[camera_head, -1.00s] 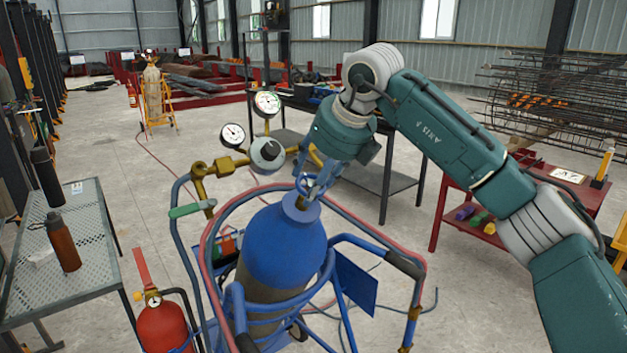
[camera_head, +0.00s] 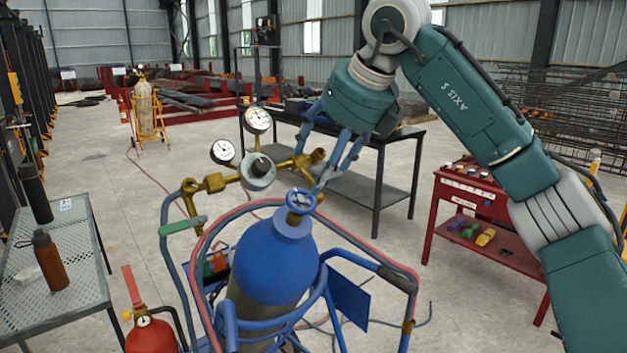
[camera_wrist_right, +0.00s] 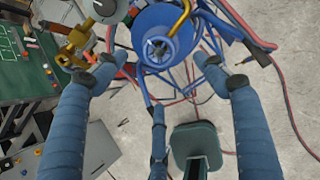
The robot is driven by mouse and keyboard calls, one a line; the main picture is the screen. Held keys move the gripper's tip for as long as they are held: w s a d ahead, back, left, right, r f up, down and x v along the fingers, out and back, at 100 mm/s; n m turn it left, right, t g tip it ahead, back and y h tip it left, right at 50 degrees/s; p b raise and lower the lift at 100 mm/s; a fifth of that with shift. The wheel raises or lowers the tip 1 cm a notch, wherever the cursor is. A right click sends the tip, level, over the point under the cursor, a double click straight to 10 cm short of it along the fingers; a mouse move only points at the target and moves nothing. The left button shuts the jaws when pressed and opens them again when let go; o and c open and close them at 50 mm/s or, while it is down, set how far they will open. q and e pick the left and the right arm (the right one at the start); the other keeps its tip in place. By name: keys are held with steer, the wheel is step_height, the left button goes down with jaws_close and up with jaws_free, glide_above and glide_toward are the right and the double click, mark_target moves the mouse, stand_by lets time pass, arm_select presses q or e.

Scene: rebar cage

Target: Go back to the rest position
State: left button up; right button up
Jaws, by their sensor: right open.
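My right gripper (camera_head: 322,172) hangs from the teal arm, its blue fingers pointing down, just above and right of the valve handwheel (camera_head: 301,201) on the blue gas cylinder (camera_head: 272,262). The fingers look clear of the wheel. In the right wrist view my right gripper (camera_wrist_right: 166,74) is open, its fingers spread wide with nothing between them. The blue cylinder (camera_wrist_right: 143,52) shows beyond the fingertips there. My left gripper is not in view.
The cylinder stands in a tubular cart (camera_head: 398,280) with hoses. Brass regulator gauges (camera_head: 258,120) are close left of the gripper. A dark table (camera_head: 375,195) is behind, a red cart (camera_head: 445,215) right, a mesh table (camera_head: 75,270) and red extinguisher (camera_head: 150,335) left.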

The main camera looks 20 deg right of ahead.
steer(key=shift+v, duration=0.8)
steer(key=shift+a, duration=0.1)
